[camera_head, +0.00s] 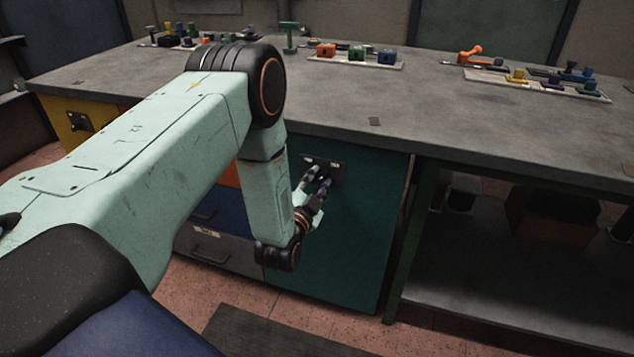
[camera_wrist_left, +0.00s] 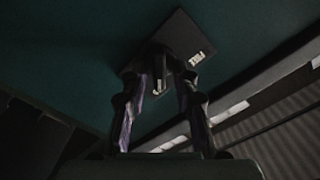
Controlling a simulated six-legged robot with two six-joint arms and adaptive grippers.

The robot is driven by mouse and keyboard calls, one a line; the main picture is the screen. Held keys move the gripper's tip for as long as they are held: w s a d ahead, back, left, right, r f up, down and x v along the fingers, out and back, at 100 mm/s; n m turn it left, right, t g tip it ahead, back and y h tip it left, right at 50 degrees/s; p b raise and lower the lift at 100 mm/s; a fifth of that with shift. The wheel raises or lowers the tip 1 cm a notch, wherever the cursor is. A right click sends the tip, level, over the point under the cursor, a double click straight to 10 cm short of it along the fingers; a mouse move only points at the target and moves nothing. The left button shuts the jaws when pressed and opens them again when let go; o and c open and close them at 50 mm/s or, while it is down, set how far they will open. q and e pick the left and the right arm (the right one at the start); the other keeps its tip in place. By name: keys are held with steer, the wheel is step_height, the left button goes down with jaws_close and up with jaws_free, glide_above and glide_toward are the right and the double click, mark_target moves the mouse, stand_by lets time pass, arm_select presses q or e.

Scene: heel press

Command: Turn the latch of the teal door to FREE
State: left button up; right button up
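The teal door (camera_head: 362,235) is the right-hand front of the workbench and stands closed. Its latch has a dark plate (camera_head: 336,172) near the door's top. My left gripper (camera_head: 316,179) is at that plate, its fingers partly covering the latch. In the left wrist view the two fingers (camera_wrist_left: 157,78) stand either side of the dark latch handle (camera_wrist_left: 158,66), close to the plate (camera_wrist_left: 182,34). Whether they press on the handle is too dark to tell. A small pale label (camera_wrist_left: 197,59) on the plate is not clearly readable. My right gripper is out of view.
The grey worktop (camera_head: 430,110) overhangs the door. Blue and grey drawers (camera_head: 215,252) are left of it, and a yellow door (camera_head: 72,122) is farther left. An open shelf bay (camera_head: 480,255) is to the right. Trays (camera_head: 345,60) with coloured pieces stand at the back.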

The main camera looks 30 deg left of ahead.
arm_select(q)
jaws_close()
stand_by(0.4)
steer(key=n+p, duration=0.1)
steer(key=n, duration=0.2)
steer(key=shift+r, duration=0.1)
steer(key=n, duration=0.4)
steer(key=shift+a+n+p, duration=0.15)
steer(key=shift+n+p, duration=0.15)
steer(key=shift+p, duration=0.05)
steer(key=n, duration=0.4)
steer(key=shift+s+a+n, duration=0.1)
steer(key=shift+a+n, duration=0.05)
steer(key=shift+n, duration=0.15)
steer(key=n, duration=0.5)
steer(key=shift+n, duration=0.3)
